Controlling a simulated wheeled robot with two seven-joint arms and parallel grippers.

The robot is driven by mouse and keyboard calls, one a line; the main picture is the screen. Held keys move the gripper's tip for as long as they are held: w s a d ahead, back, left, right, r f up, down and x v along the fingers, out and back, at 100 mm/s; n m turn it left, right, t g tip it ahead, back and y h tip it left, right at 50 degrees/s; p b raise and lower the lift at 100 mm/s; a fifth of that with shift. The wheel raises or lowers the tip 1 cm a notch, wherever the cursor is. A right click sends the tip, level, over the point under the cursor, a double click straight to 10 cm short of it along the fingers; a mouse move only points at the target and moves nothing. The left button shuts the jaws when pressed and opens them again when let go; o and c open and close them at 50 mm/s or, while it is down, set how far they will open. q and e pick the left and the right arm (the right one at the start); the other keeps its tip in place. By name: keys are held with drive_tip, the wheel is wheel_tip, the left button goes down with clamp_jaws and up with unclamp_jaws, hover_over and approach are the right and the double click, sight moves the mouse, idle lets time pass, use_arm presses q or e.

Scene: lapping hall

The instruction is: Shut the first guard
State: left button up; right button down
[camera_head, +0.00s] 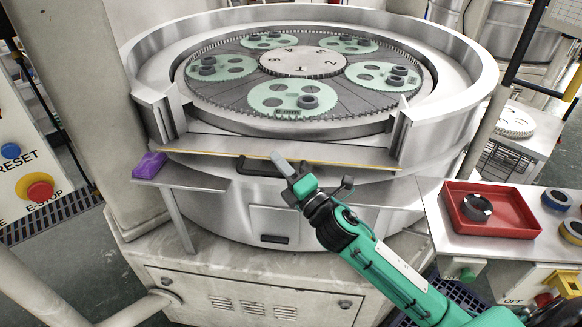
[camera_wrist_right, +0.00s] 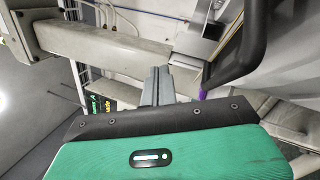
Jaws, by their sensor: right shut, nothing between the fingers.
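The guard (camera_head: 330,152) is a metal panel at the front gap of the round lapping machine's wall. It sits low between the two slotted end posts, so the gap above it is open. A yellow strip runs along its front edge. Its black handle (camera_head: 240,168) shows at the middle front and also at the upper right of the right wrist view (camera_wrist_right: 252,45). My right gripper (camera_head: 281,163) is shut and empty, just right of the handle. Its fingers (camera_wrist_right: 157,82) look apart from the handle in the wrist view. My left gripper is not in view.
Green discs (camera_head: 292,97) with dark rings lie on the machine's round plate. A purple item (camera_head: 149,165) lies on a small shelf at left. A red tray (camera_head: 462,222) stands on the right bench. A control panel with an emergency stop (camera_head: 38,190) is at far left.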

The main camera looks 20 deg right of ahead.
drive_tip(key=w+r+p, duration=0.3)
drive_tip(key=w, duration=0.3)
drive_tip(key=shift+w+d, duration=0.3)
drive_tip(key=shift+s+f, duration=0.1)
idle(1.3)
